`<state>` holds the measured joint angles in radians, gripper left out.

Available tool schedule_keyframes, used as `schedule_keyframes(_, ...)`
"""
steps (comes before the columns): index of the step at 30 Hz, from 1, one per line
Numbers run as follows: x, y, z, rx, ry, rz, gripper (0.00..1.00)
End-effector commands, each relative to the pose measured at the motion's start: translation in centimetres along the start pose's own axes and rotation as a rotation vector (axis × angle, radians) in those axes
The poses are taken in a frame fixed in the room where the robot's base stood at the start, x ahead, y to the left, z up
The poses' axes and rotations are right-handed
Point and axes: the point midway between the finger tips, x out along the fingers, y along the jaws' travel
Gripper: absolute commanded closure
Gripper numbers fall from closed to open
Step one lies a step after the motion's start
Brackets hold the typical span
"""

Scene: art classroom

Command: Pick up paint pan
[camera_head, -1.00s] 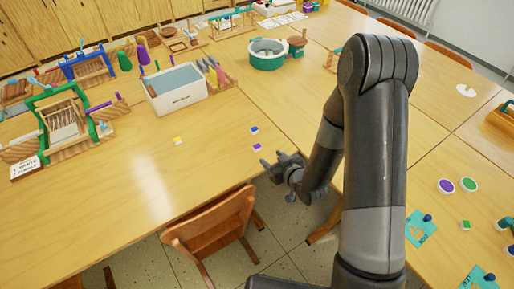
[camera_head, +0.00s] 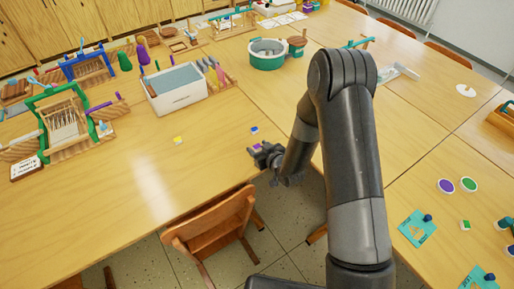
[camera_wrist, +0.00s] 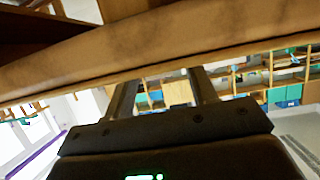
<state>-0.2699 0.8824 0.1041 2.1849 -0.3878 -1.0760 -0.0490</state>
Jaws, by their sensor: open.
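Several small square paint pans lie on the near part of the left table in the head view: a yellow one (camera_head: 178,140), a blue one (camera_head: 254,130) and a purple one (camera_head: 256,146) partly covered by my gripper. My gripper (camera_head: 257,154) is at the table's edge, beside the purple pan, with its fingers towards it. In the wrist view my gripper (camera_wrist: 163,90) has its two fingers apart with nothing between them. No paint pan shows in the wrist view, where the table's edge fills the upper part.
A wooden chair (camera_head: 211,228) stands below the table edge, near my arm. A white box (camera_head: 177,98), a green loom (camera_head: 62,130) and a round teal basin (camera_head: 265,60) stand on the table. Purple and green discs (camera_head: 445,186) lie on the right table.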

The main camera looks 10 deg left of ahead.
Motion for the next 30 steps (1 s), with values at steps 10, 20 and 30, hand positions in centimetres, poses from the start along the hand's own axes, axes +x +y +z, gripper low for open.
schedule_keyframes(10,-0.03,0.00,-0.02,0.000,0.000,0.000,0.73)
schedule_keyframes(20,-0.04,0.00,-0.02,0.000,0.000,0.000,0.96)
schedule_keyframes(30,-0.23,0.01,-0.56,-0.001,0.001,0.000,0.96)
